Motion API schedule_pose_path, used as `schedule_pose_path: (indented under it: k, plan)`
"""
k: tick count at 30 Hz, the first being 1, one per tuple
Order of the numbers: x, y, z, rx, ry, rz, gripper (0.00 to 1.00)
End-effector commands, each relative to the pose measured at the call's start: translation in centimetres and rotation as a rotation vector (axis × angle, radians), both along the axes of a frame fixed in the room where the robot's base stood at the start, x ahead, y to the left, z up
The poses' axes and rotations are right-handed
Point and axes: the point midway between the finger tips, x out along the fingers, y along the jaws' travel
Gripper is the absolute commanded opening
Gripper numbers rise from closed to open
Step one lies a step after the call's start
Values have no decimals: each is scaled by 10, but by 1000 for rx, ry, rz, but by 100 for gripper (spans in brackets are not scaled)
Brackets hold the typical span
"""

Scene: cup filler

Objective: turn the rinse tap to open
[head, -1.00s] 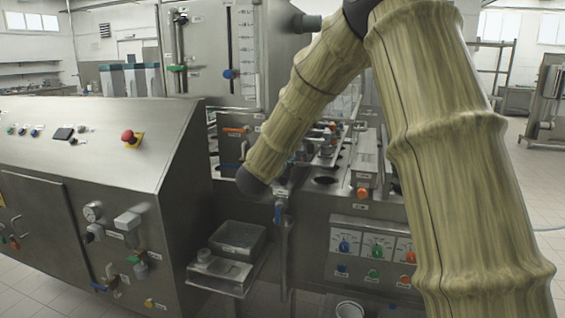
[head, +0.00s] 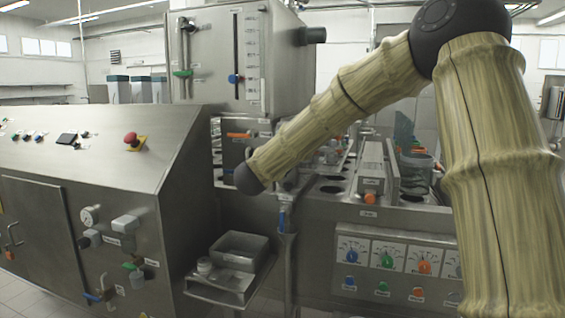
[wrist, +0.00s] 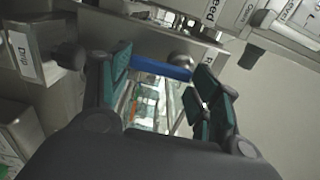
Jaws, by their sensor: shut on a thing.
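The blue handle of the rinse tap (wrist: 162,69) lies crosswise between the fingers of my gripper (wrist: 166,78) in the wrist view. The dark fingers with teal pads stand on either side of it, and my gripper is shut on this handle. A label beside it is mostly hidden by a finger; only its first letter, R, shows. A round metal knob (wrist: 181,59) sits just behind the handle.
The head view shows a tank with a level scale (head: 250,55), a sloped cabinet with a red button (head: 131,139), a small shelf with a tray (head: 240,249), a blue lever on a post (head: 282,219) and a dial panel (head: 388,256). A Drip-labelled box (wrist: 25,55) is close at left in the wrist view.

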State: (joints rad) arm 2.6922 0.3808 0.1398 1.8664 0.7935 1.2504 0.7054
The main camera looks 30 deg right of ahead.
Motion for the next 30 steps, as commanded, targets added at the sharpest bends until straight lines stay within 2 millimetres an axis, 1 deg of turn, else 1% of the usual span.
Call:
schedule_pose_path:
  k: [1, 13, 14, 15, 17, 27, 30]
  plan:
    - [0, 0, -3, 6, 0, -1, 38]
    - [0, 0, -2, 9, -4, -1, 38]
    - [0, 0, -2, 9, -4, -1, 66]
    - [0, 0, -2, 9, -4, -1, 73]
    - [0, 0, -2, 7, -4, -1, 84]
    - [0, 0, -1, 7, -6, 0, 84]
    - [-3, 4, -1, 7, -6, 0, 84]
